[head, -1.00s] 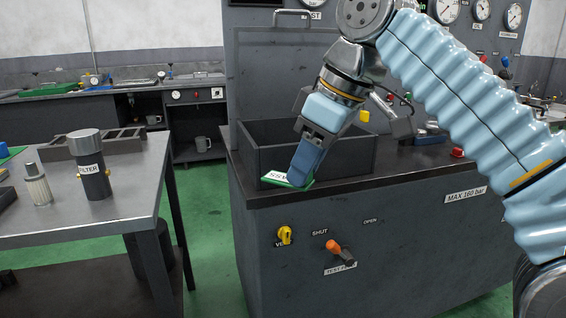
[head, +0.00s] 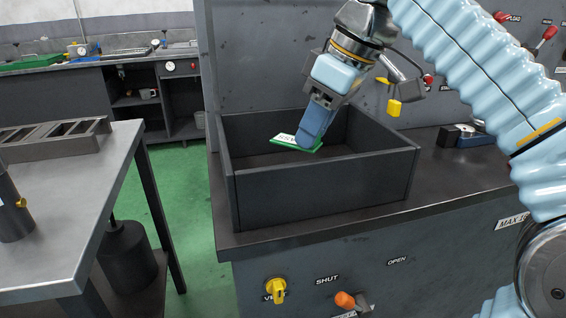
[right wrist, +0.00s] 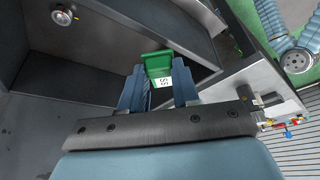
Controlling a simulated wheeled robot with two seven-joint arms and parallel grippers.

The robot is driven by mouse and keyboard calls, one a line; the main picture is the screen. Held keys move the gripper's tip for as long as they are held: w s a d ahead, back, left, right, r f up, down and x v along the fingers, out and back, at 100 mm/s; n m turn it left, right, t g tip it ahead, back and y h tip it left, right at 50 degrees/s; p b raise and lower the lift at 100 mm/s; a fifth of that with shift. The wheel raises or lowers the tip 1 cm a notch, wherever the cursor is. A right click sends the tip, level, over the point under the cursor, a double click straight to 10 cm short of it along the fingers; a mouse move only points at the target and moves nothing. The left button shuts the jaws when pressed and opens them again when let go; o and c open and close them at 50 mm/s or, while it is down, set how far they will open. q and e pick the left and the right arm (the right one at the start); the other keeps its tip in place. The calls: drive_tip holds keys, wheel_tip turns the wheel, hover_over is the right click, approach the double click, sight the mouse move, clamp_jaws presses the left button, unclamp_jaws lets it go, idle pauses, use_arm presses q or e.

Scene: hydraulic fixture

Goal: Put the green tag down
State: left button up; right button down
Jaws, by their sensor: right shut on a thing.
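The green tag (head: 284,139) has a white label with dark letters and a green edge. My right gripper (head: 308,145) is shut on it and holds it tilted within the outline of the open dark box (head: 325,190) on the bench. In the right wrist view the tag (right wrist: 158,62) shows between the two blue fingers of the gripper (right wrist: 160,88). The fingers hide part of the tag in the head view. I cannot tell whether the tag touches the box floor. My left gripper is not in view.
The box stands on a dark bench top (head: 460,185) with free room to its right. A yellow knob (head: 276,290) and an orange-tipped lever (head: 346,300) stick out of the bench front. A grey table (head: 60,215) stands at left across a green floor gap.

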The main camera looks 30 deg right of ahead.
drive_tip(key=w+f, duration=0.2)
drive_tip(key=w, duration=0.1)
drive_tip(key=w+d+f, duration=0.1)
drive_tip(key=w+f, duration=0.2)
drive_tip(key=w, duration=0.1)
drive_tip(key=w+f, duration=0.2)
drive_tip(key=w, duration=0.2)
drive_tip(key=shift+d+f, duration=0.25)
drive_tip(key=shift+d, duration=0.15)
drive_tip(key=f, duration=0.1)
drive_tip(key=w+f, duration=0.1)
drive_tip(key=f, duration=0.1)
drive_tip(key=f+b, duration=0.1)
drive_tip(key=shift+w+d+f, duration=0.15)
drive_tip(key=shift+w+f, duration=0.15)
drive_tip(key=shift+f, duration=0.2)
